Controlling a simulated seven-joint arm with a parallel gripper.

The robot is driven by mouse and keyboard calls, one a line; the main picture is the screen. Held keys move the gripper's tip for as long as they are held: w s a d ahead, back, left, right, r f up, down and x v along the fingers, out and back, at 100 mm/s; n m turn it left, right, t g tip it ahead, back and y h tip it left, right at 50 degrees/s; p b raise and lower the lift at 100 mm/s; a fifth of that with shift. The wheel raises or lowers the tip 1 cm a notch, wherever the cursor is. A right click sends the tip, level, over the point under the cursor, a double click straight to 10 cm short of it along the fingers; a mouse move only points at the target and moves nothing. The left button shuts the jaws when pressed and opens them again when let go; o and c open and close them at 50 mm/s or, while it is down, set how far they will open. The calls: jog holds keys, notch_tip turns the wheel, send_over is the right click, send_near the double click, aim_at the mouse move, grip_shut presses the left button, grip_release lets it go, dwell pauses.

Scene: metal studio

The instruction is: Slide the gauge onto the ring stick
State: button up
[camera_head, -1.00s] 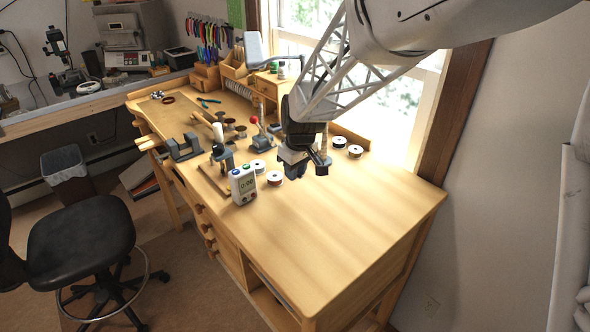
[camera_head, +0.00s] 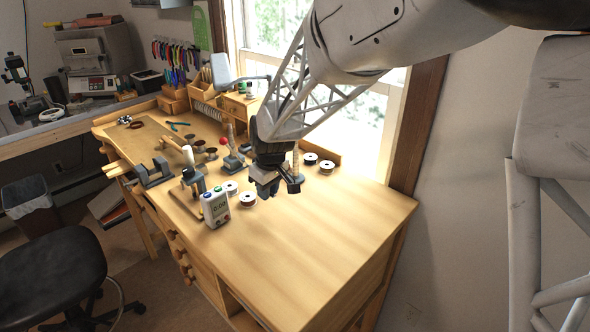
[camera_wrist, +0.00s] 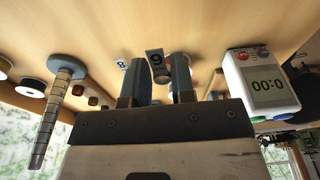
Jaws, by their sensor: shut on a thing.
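The ring stick (camera_head: 296,160) is a pale tapered rod standing upright on the bench, just right of my gripper (camera_head: 267,190). In the wrist view the ring stick (camera_wrist: 50,118) shows at the left with dark bands and a round grey base, apart from my fingers. The rest of the gauge is hard to make out. In the head view the gauge cannot be told from the dark fingers.
A white timer (camera_head: 215,207) stands left of my gripper and shows at the right in the wrist view (camera_wrist: 262,85). Wire spools (camera_head: 248,199) lie nearby, with two more (camera_head: 326,166) behind the stick. The bench's front right (camera_head: 320,240) is clear.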

jog(key=w+d+r, duration=0.4)
jog(key=w+r, duration=0.3)
jog(key=r, duration=0.1)
jog(key=w+d+r, duration=0.5)
jog(key=w+r, duration=0.1)
jog(key=r, duration=0.2)
jog(key=shift+w+r, duration=0.3)
jog(key=shift+w, duration=0.05)
jog(key=shift+d+f, duration=0.1)
jog(key=shift+f, duration=0.05)
send_over(297, 147)
jog(key=d, duration=0.1)
jog(key=shift+s+f, duration=0.15)
jog(key=shift+f, duration=1)
jog(key=shift+s+f, duration=0.1)
jog(key=shift+f, duration=1)
jog(key=shift+w+a, duration=0.25)
jog(key=shift+a, duration=0.05)
jog(key=shift+f, duration=1.25)
grip_shut()
jog(key=shift+s+f, duration=0.1)
jog(key=shift+f, duration=0.5)
